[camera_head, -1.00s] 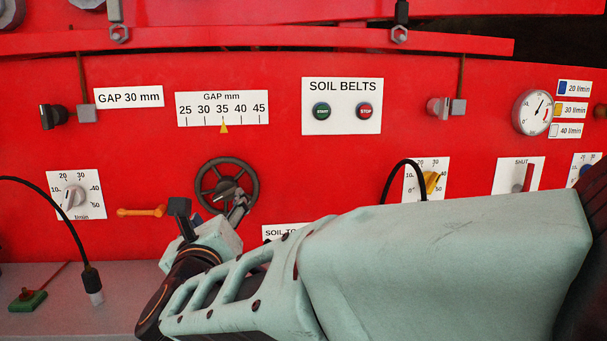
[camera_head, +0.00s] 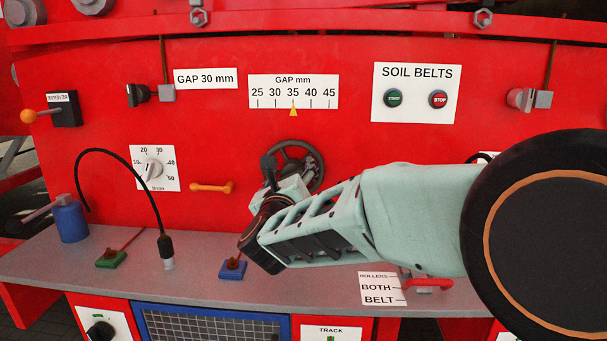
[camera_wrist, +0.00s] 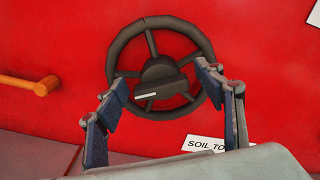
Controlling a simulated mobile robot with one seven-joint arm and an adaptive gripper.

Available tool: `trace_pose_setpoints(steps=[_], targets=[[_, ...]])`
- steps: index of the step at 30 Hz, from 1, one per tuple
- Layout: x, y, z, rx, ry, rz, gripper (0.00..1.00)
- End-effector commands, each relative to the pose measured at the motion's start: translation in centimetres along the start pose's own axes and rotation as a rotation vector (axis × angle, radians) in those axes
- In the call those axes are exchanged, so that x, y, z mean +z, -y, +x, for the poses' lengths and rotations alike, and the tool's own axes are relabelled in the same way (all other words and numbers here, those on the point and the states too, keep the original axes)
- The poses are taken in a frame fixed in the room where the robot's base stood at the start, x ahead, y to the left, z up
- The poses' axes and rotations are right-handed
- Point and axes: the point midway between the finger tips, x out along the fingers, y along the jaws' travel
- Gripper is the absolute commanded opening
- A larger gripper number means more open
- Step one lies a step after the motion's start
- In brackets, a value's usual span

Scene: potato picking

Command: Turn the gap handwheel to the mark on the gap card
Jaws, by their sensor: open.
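The dark gap handwheel (camera_wrist: 201,44) stands on the red panel in the wrist view, its spoked rim around a hub knob (camera_wrist: 158,82) with a white line. My gripper (camera_wrist: 166,78) is open in front of the wheel, its blue-padded fingers on either side of the hub. I cannot tell whether they touch it. In the head view the handwheel (camera_head: 312,163) is partly hidden by my gripper (camera_head: 279,168). The gap card (camera_head: 206,78) reads "GAP 30 mm". Beside it, the gap scale (camera_head: 293,91) runs 25 to 45, and its yellow pointer (camera_head: 293,111) is at 35.
An orange handle (camera_head: 212,188) sticks out left of the wheel. A black cable (camera_head: 128,163) arches over the grey ledge (camera_head: 195,262). The soil belts plate (camera_head: 416,93) with start and stop buttons is up right.

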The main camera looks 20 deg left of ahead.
Motion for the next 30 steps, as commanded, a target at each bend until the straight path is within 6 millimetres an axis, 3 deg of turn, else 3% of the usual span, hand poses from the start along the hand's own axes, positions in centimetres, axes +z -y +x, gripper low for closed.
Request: trace_pose_setpoints(steps=[6,22,30], targets=[[-0.01,0.01,0.01,0.000,0.000,0.000,0.60],[0.00,0.01,-0.01,0.000,0.000,0.000,0.02],[-0.07,0.10,0.43,-0.001,0.000,-0.012,0.01]])
